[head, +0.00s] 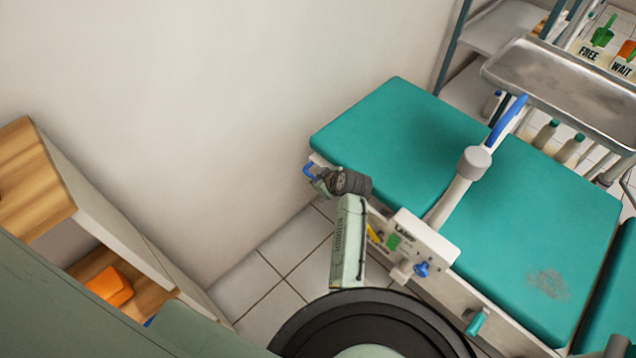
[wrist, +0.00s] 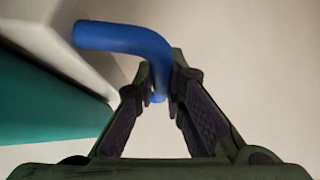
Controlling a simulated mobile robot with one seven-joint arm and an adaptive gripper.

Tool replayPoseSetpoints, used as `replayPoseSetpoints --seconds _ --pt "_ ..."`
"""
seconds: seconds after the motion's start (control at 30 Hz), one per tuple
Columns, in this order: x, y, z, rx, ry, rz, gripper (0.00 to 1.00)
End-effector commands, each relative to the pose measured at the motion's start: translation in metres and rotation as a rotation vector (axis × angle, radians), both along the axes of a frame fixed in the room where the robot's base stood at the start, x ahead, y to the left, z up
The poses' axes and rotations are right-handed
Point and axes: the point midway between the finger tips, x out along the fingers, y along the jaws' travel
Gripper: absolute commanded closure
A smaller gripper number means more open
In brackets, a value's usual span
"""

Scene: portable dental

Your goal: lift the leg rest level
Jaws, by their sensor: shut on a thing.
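The leg rest (head: 405,135) is the teal padded section at the far left end of the couch, beside the wall. Its tilt is hard to judge from above. A blue bent handle (head: 308,170) sticks out from its end corner. My gripper (head: 318,180) is at that corner, shut on the handle. In the wrist view the blue handle (wrist: 122,38) comes out of a pale frame (wrist: 60,42) and bends down between my fingertips (wrist: 160,92). The teal pad (wrist: 45,105) shows at the left there, apart from my fingers.
A white panel (head: 420,238) with knobs and a jointed arm (head: 460,185) stand by the couch's near side. A metal tray (head: 565,85) is at upper right. A wooden shelf unit (head: 35,175) is at left. Tiled floor (head: 290,260) shows between.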

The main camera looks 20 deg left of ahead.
Motion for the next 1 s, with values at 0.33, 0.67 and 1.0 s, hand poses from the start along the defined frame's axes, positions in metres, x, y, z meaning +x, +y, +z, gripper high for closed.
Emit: replayPoseSetpoints --seconds 0.33,0.67,1.0 --pt "0.0023 0.0025 0.008 0.01 -0.01 0.0 0.85" --pt "0.0015 0.0012 0.0046 0.006 -0.005 0.0 0.69" --pt "-0.0021 -0.0053 0.0113 0.005 -0.006 -0.002 0.69"
